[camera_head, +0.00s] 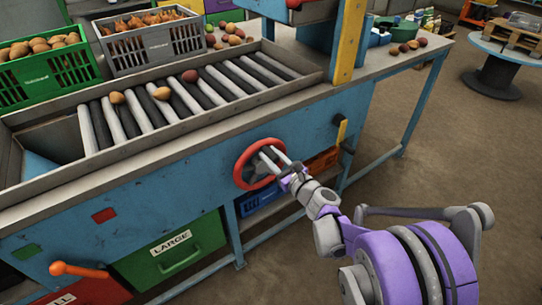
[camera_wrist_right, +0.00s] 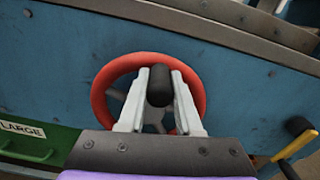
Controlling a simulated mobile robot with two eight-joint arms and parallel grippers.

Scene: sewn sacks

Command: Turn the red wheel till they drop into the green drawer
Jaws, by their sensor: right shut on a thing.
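The red wheel (camera_head: 243,163) is mounted on the blue front panel of the sorting machine. My right gripper (camera_head: 268,155) is at the wheel, and in the right wrist view its two pale fingers (camera_wrist_right: 158,92) are closed on the wheel's dark knob (camera_wrist_right: 160,86). The wheel's red rim (camera_wrist_right: 104,92) shows around the fingers. The green drawer (camera_head: 172,255), labelled LARGE, is below and left of the wheel and looks shut. My left gripper is out of view.
An orange lever (camera_head: 78,270) sticks out at the lower left, above a red drawer (camera_head: 80,293). A green crate (camera_head: 45,76) and a grey crate (camera_head: 150,46) stand behind the rollers. A yellow-handled lever (camera_wrist_right: 296,146) is right of the wheel.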

